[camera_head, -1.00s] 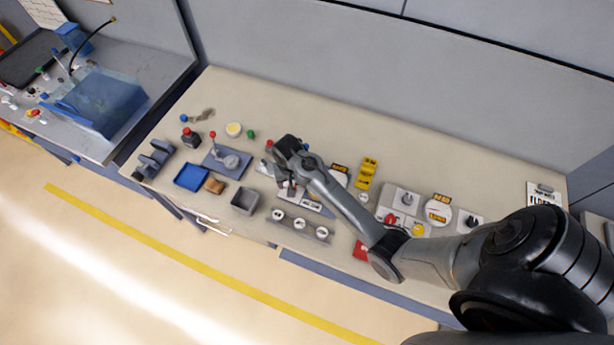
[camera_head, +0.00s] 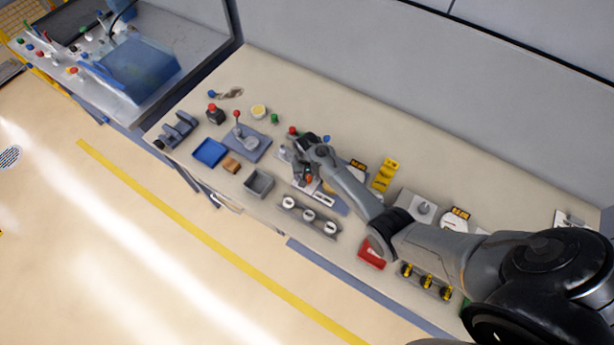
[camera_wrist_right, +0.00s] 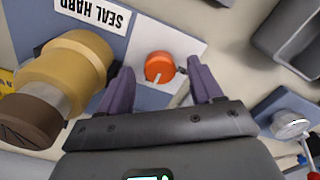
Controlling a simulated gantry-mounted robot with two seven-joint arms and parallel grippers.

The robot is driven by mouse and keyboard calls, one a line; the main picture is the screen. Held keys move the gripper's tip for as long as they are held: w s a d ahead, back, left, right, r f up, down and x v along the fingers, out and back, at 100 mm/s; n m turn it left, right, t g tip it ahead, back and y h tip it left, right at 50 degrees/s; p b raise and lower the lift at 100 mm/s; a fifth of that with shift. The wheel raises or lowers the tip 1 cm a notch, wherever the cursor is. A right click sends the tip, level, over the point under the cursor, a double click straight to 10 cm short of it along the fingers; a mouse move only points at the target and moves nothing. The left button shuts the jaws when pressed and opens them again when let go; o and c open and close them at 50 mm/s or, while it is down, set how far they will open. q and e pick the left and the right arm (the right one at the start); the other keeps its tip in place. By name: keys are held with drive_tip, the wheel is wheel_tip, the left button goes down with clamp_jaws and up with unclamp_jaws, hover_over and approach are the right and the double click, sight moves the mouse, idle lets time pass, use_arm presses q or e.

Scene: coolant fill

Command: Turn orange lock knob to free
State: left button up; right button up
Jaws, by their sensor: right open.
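The orange lock knob (camera_wrist_right: 160,67) is round, with a pale pointer mark on its face, and sits on a white plate (camera_wrist_right: 168,42) in the right wrist view. My right gripper (camera_wrist_right: 164,88) is open, its two purple fingers apart on either side of the knob's near edge. I cannot tell whether they touch it. In the head view the knob (camera_head: 309,179) is a small orange spot beside my right gripper (camera_head: 301,174). My left gripper is in neither view.
A yellowish cylinder with a brown end (camera_wrist_right: 62,85) lies close to the left finger, near a "SEAL HARD" label (camera_wrist_right: 92,11). A grey bin (camera_head: 259,184) and a row of white dials (camera_head: 309,215) are nearby on the bench. Floor in front is clear.

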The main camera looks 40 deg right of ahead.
drive_tip(key=shift+f, duration=0.5)
drive_tip(key=c, duration=1.1)
drive_tip(key=shift+o, duration=0.2)
